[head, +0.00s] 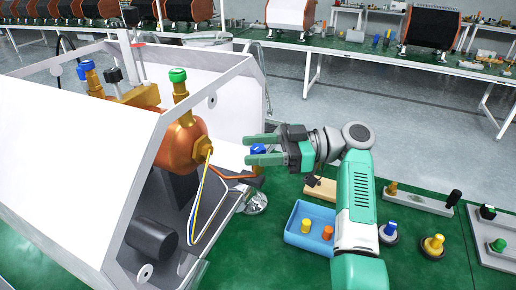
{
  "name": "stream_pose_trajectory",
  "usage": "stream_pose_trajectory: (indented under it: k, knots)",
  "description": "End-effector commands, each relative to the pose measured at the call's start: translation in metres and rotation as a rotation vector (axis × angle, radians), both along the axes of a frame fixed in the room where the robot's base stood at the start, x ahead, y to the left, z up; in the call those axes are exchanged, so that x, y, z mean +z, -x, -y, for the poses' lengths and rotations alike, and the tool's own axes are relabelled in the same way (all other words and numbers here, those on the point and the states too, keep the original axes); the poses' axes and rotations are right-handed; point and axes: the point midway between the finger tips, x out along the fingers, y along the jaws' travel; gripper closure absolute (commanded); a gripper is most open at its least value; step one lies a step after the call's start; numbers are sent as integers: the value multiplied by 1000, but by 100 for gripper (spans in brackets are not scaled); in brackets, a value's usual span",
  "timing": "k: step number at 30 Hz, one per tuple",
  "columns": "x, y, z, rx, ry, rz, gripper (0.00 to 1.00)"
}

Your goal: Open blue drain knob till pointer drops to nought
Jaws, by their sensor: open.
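A blue knob (258,150) on a brass valve stands at the right end of a copper pipe at the front of the machine. My gripper (248,149) points left at the knob, with its green fingers apart. In this view the knob shows between the two fingers; I cannot tell whether they touch it. Another blue knob (86,68) sits on top of the copper boiler (178,148), to the left of a green-capped valve (178,78). I cannot make out a gauge face or its pointer.
The white machine housing (75,120) stands open around the boiler, with thin wires hanging in front. Loose knobs, including a yellow one (434,244), and metal plates lie right of my arm.

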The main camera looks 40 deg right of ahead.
Motion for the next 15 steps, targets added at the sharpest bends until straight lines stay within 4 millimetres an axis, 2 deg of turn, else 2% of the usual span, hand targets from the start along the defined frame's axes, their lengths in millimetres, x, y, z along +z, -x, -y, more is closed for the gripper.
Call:
stream_pose_trajectory:
  k: [4,12,15]
  knots:
    - [2,4,6,-2,0,0,51]
    - [3,37,48,-2,-2,-1,51]
    - [2,45,57,-1,-1,0,51]
